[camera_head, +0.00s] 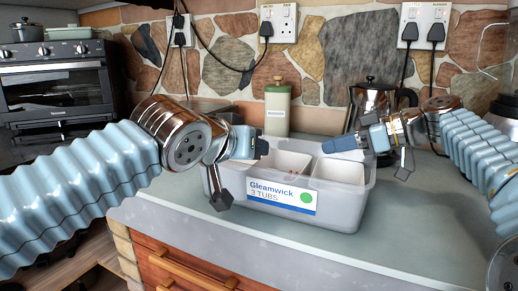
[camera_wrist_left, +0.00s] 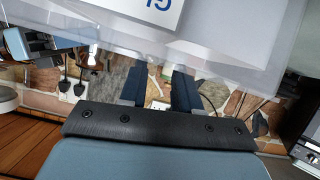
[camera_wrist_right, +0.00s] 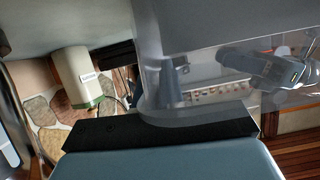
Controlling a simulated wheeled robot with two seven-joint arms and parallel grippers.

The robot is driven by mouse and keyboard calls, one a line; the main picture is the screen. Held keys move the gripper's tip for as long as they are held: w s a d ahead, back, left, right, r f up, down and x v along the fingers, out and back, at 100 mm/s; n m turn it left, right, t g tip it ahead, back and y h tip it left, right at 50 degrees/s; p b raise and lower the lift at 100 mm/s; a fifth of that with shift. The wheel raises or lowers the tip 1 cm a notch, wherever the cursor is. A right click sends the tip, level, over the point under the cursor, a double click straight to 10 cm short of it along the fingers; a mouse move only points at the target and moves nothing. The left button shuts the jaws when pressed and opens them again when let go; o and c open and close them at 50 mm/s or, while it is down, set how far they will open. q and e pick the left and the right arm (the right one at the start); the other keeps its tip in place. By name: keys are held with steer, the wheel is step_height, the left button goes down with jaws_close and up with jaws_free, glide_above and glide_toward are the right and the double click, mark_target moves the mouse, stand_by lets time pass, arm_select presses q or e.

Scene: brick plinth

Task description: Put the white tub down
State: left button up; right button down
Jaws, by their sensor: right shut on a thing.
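A translucent bin (camera_head: 222,183) labelled "Gleamwick 3 TUBS" stands on the counter. White tubs sit inside it: a middle one (camera_head: 290,163) with small brownish items, and a right one, the white tub (camera_head: 340,172). The left part of the bin is hidden behind my left gripper.
A green-topped canister (camera_head: 277,110) stands behind the bin, and a dark metal coffee pot (camera_head: 373,98) stands behind its right end. A toaster oven (camera_head: 55,85) is at the far left. The counter (camera_head: 330,252) is clear in front of the bin.

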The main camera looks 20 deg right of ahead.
arm_select(q)
steer(key=v, duration=0.8)
steer(key=shift+r, duration=0.25)
arm_select(e)
steer(key=c, duration=1.2)
jaws_free()
arm_select(q)
steer(key=shift+s, duration=0.1)
